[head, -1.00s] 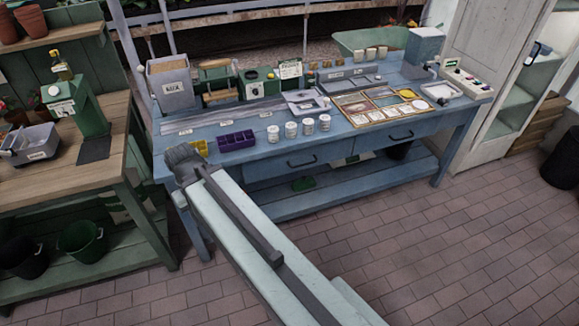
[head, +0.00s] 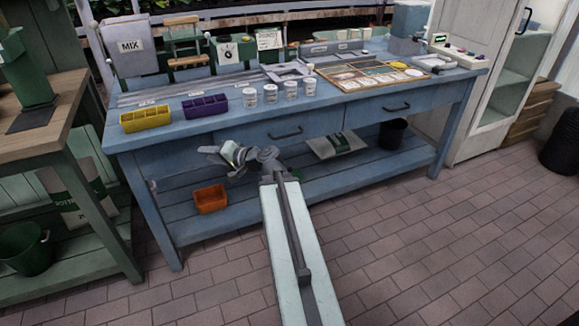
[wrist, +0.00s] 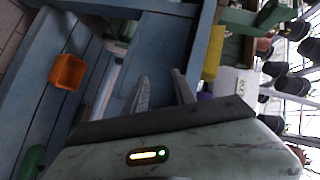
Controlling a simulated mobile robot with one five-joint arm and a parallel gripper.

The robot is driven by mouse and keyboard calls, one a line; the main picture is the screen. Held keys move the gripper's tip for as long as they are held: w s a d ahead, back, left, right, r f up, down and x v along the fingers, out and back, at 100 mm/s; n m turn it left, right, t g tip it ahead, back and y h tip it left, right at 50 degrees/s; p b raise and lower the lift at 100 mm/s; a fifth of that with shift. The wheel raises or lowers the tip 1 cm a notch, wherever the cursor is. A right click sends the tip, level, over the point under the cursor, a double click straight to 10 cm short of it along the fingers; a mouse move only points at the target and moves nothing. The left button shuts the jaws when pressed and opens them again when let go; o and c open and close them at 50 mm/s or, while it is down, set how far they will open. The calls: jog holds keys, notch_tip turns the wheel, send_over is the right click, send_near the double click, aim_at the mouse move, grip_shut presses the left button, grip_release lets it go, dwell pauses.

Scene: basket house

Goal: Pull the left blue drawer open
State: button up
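The left blue drawer (head: 322,123) is set in the front of the blue workbench, just under its top, and looks shut. Its dark bar handle (head: 286,133) shows clear of my gripper in the head view. My gripper (head: 216,154) is in front of the bench, left of and below that handle, pointing to the left. In the wrist view my gripper (wrist: 158,82) has its two fingers apart with nothing between them. Blue bench parts lie beyond the fingers there. I cannot make out the handle in the wrist view.
A right drawer (head: 390,108) has a similar handle. Yellow (head: 146,117) and purple (head: 205,106) trays and white jars (head: 270,93) stand near the bench's front edge. An orange bin (head: 210,198) sits on the lower shelf. The tiled floor (head: 450,240) at front right is clear.

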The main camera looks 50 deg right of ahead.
jog(key=s+d+f+m+t+h+b, duration=0.2)
jog(key=d+f+m+h+b, duration=0.15)
jog(key=d, duration=0.35)
jog(key=s+d+f+m+t+h+b, duration=0.2)
jog(key=d+b, duration=0.2)
jog(key=d, duration=0.4)
jog(key=m+h+b, duration=0.5)
jog(key=m+h, duration=0.2)
send_near(288, 136)
jog(key=w+d, duration=0.2)
jog(key=w, duration=0.1)
jog(key=shift+y, duration=0.25)
jog(key=p+x, duration=0.1)
jog(key=x, duration=0.6)
jog(key=shift+r, duration=0.2)
jog(key=shift+a, duration=0.1)
grip_shut()
